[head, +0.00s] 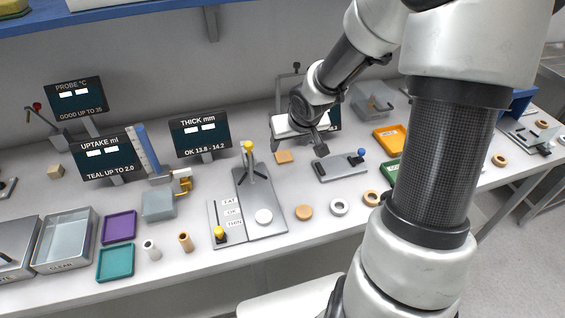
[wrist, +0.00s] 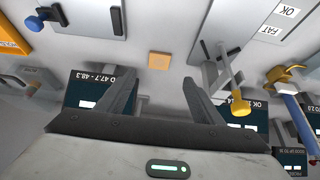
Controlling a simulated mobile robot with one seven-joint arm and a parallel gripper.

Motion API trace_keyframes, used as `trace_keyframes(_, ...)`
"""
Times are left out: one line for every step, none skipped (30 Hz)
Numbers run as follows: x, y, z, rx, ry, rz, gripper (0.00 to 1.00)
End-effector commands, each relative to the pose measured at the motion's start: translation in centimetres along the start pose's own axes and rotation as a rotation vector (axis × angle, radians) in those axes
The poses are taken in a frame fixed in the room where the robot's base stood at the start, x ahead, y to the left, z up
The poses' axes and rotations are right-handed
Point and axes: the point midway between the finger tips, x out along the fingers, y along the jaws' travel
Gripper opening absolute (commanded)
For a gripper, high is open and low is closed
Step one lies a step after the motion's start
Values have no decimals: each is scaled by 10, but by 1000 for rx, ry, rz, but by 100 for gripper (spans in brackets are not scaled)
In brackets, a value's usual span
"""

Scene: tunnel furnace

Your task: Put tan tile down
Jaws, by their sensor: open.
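The tan tile (head: 283,156) is a small flat square lying on the grey bench, between the thickness gauge plate and another grey fixture. My gripper (head: 297,146) is above and close to it, with nothing between its fingers. In the wrist view the tile (wrist: 159,60) shows just beyond the gap between the two spread fingertips (wrist: 158,79), apart from both.
The gauge plate (head: 272,228) with a yellow-knobbed lever stands left of the tile. A grey fixture with a blue knob (head: 361,152) is right of it. Display panels (head: 200,134) stand behind.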

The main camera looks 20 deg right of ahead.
Motion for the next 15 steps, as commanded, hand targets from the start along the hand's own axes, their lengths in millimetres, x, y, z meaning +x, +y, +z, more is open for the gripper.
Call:
trace_keyframes(18,-2,3,-3,-1,-2,61)
trace_keyframes(24,-1,3,-2,-1,-2,61)
trace_keyframes(31,-1,3,-2,-2,-2,61)
trace_keyframes(35,-1,2,-3,-1,-1,61)
trace_keyframes(39,0,2,-2,-1,0,61)
trace_keyframes(44,-1,2,-2,-2,-1,61)
trace_keyframes(47,-1,2,-2,-2,-1,61)
trace_keyframes(49,0,1,-1,-1,0,61)
trace_keyframes(51,0,1,-1,-1,1,61)
trace_keyframes(52,0,0,-1,-1,1,61)
trace_keyframes(53,0,0,-1,-1,1,61)
trace_keyframes(55,0,0,-1,-1,1,61)
trace_keyframes(58,0,1,-1,-2,1,61)
trace_keyframes(61,0,1,-1,-2,0,61)
trace_keyframes(67,0,2,-1,-3,0,61)
